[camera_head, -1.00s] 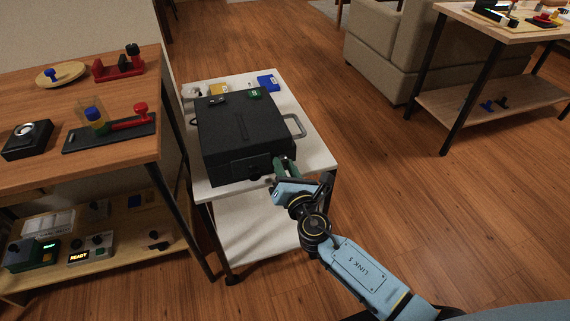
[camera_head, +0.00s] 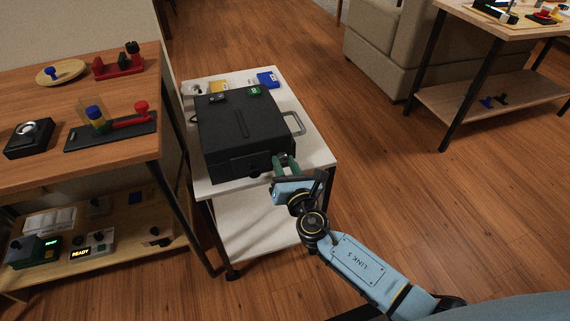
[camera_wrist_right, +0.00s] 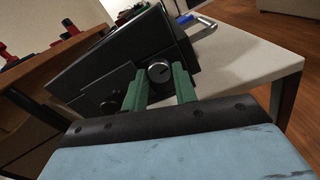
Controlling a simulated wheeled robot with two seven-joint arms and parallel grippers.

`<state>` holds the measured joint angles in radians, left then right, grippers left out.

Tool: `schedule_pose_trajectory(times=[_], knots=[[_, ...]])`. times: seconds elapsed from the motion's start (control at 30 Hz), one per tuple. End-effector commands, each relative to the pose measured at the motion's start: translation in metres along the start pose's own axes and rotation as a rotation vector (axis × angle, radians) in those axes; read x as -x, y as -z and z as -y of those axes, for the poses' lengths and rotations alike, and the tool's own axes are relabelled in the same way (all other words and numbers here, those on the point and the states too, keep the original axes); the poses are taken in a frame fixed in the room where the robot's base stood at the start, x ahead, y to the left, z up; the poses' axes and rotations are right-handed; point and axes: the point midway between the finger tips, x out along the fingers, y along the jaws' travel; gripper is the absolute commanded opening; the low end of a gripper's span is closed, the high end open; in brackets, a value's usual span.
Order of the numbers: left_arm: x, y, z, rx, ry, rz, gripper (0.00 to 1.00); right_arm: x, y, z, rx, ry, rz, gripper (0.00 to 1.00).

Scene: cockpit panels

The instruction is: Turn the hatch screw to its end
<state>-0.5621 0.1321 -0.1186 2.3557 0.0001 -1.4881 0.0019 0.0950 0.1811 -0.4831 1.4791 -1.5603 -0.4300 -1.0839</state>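A black box-like unit (camera_head: 240,130) lies on a small white table. Its front face carries round dark knobs. One knob (camera_wrist_right: 160,72) with a light rim shows between my right gripper's fingertips in the right wrist view; I take it for the hatch screw. A second knob (camera_wrist_right: 109,106) sits to its left. My right gripper (camera_head: 284,160) has green fingers at the right end of the unit's front. The fingers (camera_wrist_right: 160,82) stand apart, one on each side of the knob; whether they touch it I cannot tell. In the head view the fingers hide this knob. My left gripper is not in view.
The white table (camera_head: 318,152) has a blue box (camera_head: 267,80) at the back. A metal handle (camera_head: 295,124) sticks out at the unit's right side. A wooden table (camera_head: 125,170) with several devices stands close on the left.

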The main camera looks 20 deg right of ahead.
Motion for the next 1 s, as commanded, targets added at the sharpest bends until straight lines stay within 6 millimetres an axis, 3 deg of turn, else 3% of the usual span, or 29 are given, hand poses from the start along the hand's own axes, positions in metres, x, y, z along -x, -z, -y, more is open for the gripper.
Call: schedule_pose_trajectory(times=[0.13, 0.4, 0.53, 0.7, 1.0], knots=[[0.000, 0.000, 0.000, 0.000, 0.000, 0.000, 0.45, 0.000, 0.000, 0.000, -0.001, 0.000, -0.001, 0.47], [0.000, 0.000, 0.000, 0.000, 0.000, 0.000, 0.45, 0.001, 0.000, 0.000, -0.001, 0.000, 0.000, 0.47], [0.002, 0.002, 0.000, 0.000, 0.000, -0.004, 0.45, 0.011, 0.000, 0.000, 0.000, 0.000, -0.001, 0.47], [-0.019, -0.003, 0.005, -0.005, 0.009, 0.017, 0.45, 0.043, 0.000, 0.000, -0.001, 0.000, -0.004, 0.47], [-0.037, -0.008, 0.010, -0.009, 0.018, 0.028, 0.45, 0.108, 0.000, 0.000, 0.000, 0.000, -0.003, 0.47]])
